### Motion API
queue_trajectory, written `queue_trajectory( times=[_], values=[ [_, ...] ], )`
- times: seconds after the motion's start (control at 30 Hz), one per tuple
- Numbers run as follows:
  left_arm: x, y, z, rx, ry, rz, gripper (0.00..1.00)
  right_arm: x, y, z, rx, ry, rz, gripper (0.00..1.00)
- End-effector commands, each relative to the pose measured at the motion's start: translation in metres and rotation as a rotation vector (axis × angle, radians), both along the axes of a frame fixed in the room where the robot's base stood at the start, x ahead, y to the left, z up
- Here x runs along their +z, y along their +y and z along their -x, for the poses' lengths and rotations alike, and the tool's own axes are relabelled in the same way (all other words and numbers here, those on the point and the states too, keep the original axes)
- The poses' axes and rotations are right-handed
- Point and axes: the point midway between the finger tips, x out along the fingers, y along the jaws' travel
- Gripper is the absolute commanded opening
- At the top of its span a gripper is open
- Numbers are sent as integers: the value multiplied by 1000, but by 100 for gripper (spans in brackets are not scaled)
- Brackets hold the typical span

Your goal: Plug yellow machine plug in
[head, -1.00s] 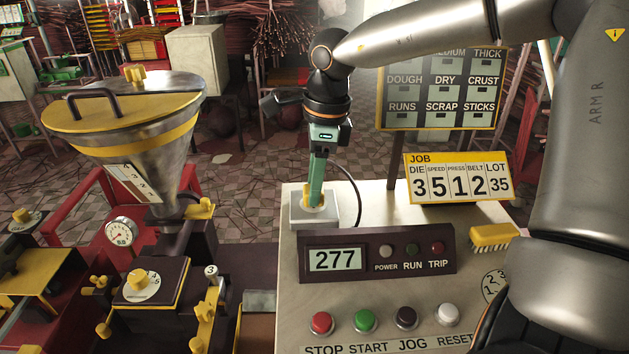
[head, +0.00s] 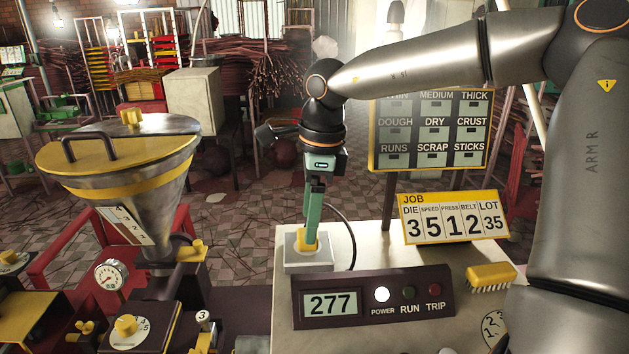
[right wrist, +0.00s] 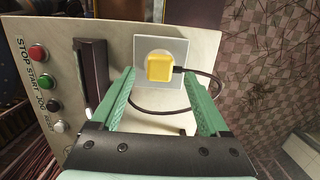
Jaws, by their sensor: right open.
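The yellow plug (head: 300,240) sits upright in the pale square socket block (head: 322,262) at the back left corner of the machine's top. The right wrist view shows the plug (right wrist: 160,67) from above, seated in the grey plate, with its dark cable (right wrist: 215,85) looping away. My right gripper (head: 309,238) points down over the plug. Its green fingers stand open, one to each side of the plug, with gaps between in the right wrist view. The POWER lamp (head: 381,294) on the dark panel (head: 345,313) glows white. My left gripper is out of view.
The JOB sign (head: 455,218) and a yellow brush (head: 490,275) stand to the right of the socket. The taller sign board (head: 430,130) rises behind. A metal hopper (head: 125,170) with a yellow lid stands at the left. Open floor lies behind the socket.

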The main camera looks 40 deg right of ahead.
Motion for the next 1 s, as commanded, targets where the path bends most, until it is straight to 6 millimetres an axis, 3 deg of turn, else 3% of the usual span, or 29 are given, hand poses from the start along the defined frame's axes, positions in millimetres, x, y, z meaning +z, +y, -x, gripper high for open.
queue_trajectory(
  times=[0.2, 0.4, 0.6, 1.0],
  values=[
    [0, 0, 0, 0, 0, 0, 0, 51, -4, 3, -2, -7, -1, 79],
    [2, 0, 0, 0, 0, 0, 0, 85, -8, 6, 0, -3, 0, 79],
    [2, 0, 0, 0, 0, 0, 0, 98, -9, 8, 0, -1, -1, 79],
    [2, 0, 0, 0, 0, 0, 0, 99, -9, 8, 0, 0, -1, 79]
  ],
)
